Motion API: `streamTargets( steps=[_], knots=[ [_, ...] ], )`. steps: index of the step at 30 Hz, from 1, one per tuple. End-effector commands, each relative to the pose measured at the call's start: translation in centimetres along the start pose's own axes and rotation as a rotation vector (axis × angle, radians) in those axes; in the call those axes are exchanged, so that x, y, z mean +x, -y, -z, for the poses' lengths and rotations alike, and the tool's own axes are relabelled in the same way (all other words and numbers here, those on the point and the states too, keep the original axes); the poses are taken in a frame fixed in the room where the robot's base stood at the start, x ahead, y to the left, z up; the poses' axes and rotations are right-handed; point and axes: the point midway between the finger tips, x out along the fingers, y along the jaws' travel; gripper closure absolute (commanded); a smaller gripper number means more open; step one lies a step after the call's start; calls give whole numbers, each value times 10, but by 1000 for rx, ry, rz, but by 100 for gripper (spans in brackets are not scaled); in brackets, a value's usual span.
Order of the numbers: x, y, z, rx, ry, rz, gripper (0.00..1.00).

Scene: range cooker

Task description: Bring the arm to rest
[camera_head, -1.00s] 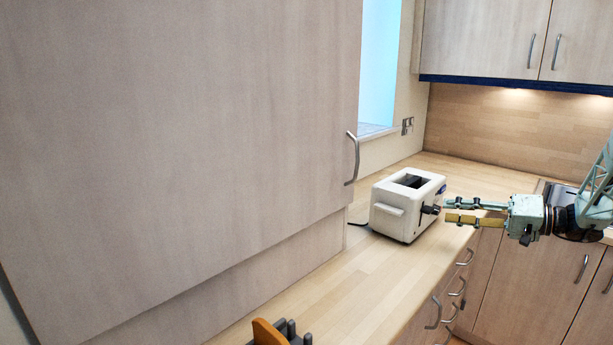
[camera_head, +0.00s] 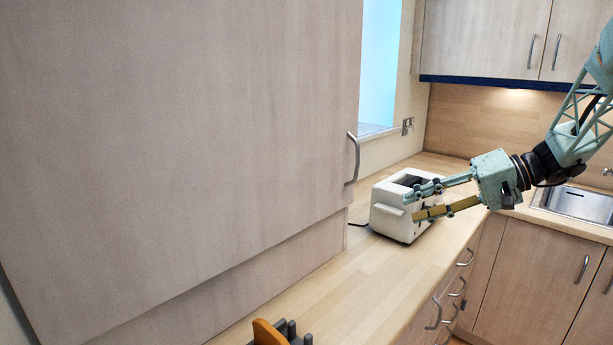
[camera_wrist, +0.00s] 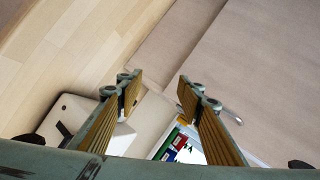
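My gripper (camera_head: 426,203) is at the right of the head view, in front of the toaster's right part as seen there. Its two fingers are apart with nothing between them. They also show apart and empty in the wrist view (camera_wrist: 160,90). The arm comes in from the upper right. The white toaster (camera_head: 392,218) stands upright on the wooden counter, partly hidden by the fingers. It shows in part behind the left finger in the wrist view (camera_wrist: 65,112). I cannot tell whether the fingers touch it.
The wooden counter (camera_head: 345,290) is mostly clear in front of the toaster. A tall cupboard (camera_head: 180,150) fills the left. A sink (camera_head: 580,203) is at the right. An orange item in a grey rack (camera_head: 268,333) stands at the bottom.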

Motion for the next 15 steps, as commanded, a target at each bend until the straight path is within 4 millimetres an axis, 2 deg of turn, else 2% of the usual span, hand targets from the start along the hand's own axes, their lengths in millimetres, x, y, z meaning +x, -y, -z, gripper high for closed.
streamTargets(
  steps=[6,15],
  knots=[
    [8,33,-34,10,62,-63,66],
    [15,69,-82,23,132,-156,66]
  ],
)
